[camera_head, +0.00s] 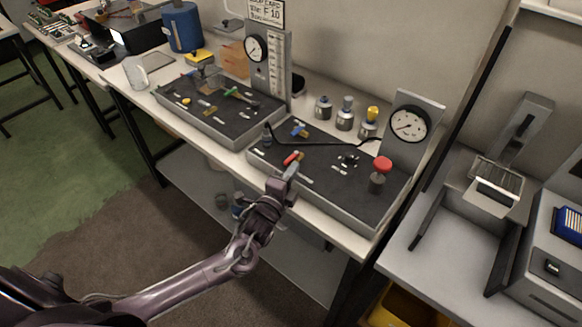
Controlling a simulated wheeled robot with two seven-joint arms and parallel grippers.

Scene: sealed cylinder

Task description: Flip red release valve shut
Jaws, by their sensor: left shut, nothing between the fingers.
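The red release valve (291,158) is a small red lever on the dark top of the right-hand panel box (325,197), near its front left edge. My left gripper (291,172) is shut and empty. Its tip is right at the front edge of the panel, just below the red lever in the picture. I cannot tell whether the tip touches the lever. The gripper partly hides the panel's front side. A red knob (383,164) stands on a post at the panel's right end. My right gripper is not in view.
A blue lever (299,130) and a black hose (330,146) lie behind the red lever. A gauge (408,124) stands at the panel's back right. A second panel (215,108) with a green lever (232,92) is to the left. Several small cylinders stand behind.

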